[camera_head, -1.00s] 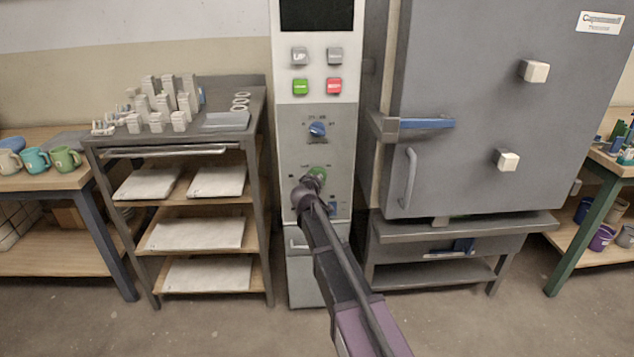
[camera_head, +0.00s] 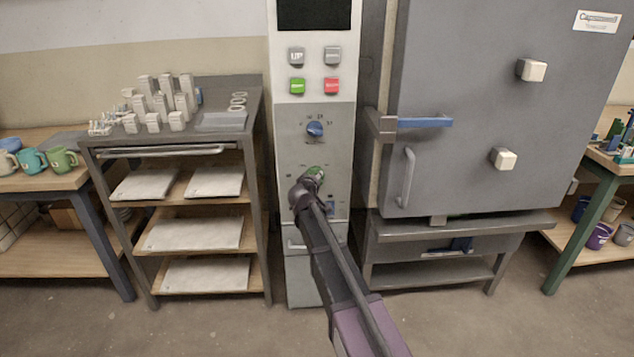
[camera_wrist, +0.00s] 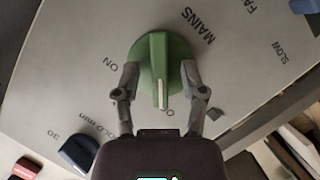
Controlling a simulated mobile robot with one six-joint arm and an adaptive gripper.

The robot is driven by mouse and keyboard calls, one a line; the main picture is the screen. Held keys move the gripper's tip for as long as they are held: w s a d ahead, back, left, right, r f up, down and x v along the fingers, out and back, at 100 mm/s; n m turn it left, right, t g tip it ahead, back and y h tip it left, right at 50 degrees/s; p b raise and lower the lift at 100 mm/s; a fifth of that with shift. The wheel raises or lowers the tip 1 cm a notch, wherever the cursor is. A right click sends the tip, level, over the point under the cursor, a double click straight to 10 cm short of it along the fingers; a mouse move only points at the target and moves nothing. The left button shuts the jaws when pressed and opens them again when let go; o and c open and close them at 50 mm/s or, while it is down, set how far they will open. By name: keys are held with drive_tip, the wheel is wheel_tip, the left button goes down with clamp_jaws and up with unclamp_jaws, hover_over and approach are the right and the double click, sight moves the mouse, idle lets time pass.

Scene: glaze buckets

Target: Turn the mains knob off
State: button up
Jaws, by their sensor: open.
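The green mains knob (camera_wrist: 174,54) is on the grey control panel, between an "ON" label on its left and the word "MAINS" at its upper right in the wrist view. Its raised ridge has a white line pointing down in that view, close to a partly hidden label starting with "O". My gripper (camera_wrist: 160,76) is open, one finger on each side of the ridge, with gaps showing between. In the head view my gripper (camera_head: 304,188) is in front of the panel and partly covers the green knob (camera_head: 316,172).
A blue knob (camera_head: 315,129) is higher on the panel, below green (camera_head: 297,86) and red (camera_head: 332,86) buttons. A dark blue knob (camera_wrist: 78,155) is at the wrist view's lower left. A shelf rack (camera_head: 255,120) stands left, a grey kiln (camera_head: 460,90) right.

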drive_tip(key=shift+m+y, duration=0.3)
drive_tip(key=s+d+r+m+g+y+p, duration=0.2)
drive_tip(key=s+r+g+p, duration=0.1)
drive_tip(key=s+p, duration=0.4)
drive_tip(key=s+d+r+m+g+y+p, duration=0.2)
drive_tip(key=s+p, duration=0.5)
drive_tip(key=s, duration=0.6)
drive_tip(key=s+d+r+m+g+y+p, duration=0.2)
drive_tip(key=s+r+g+p, duration=0.2)
drive_tip(key=s+p, duration=0.3)
drive_tip(key=s+g, duration=0.1)
drive_tip(key=s, duration=0.2)
drive_tip(key=shift+r, duration=0.2)
idle(3.2)
